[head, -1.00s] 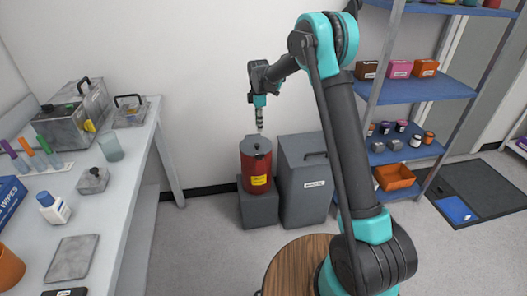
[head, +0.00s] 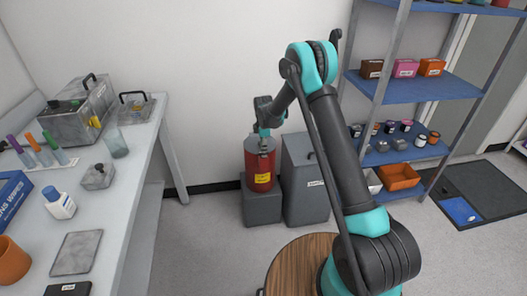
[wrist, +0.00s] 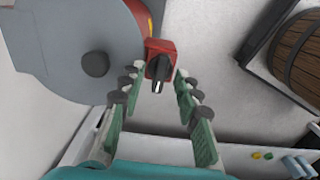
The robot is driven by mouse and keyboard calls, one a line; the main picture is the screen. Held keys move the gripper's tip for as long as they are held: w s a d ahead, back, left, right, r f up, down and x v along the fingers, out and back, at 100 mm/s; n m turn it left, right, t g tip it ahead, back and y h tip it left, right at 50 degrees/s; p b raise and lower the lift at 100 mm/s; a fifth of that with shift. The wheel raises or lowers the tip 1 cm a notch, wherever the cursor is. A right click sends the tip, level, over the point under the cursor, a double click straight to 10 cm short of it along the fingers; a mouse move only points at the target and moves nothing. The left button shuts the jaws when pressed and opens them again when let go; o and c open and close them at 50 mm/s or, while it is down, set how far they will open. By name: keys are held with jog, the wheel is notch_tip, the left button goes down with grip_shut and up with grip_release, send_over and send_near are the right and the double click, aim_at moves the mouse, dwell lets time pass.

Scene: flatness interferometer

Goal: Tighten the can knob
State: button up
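The red can (head: 261,178) with a yellow label and a grey lid stands on a grey block by the wall in the head view. In the wrist view, the lid (wrist: 45,35) fills the upper left and carries a dark round knob (wrist: 95,64). At its rim is a red square piece with a black can knob (wrist: 159,70) that has a pale mark. My gripper (wrist: 159,75) is open, its two green-padded fingers on either side of this black knob. I cannot tell whether they touch it. In the head view, my gripper is at the can's top, partly hidden.
A grey lidded bin (head: 306,178) stands close to the right of the can. A long bench (head: 125,180) with bottles and metal boxes is on the left. A blue shelf rack (head: 420,90) stands on the right. The floor in front of the can is clear.

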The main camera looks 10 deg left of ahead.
jog(key=shift+f, duration=0.25)
grip_shut()
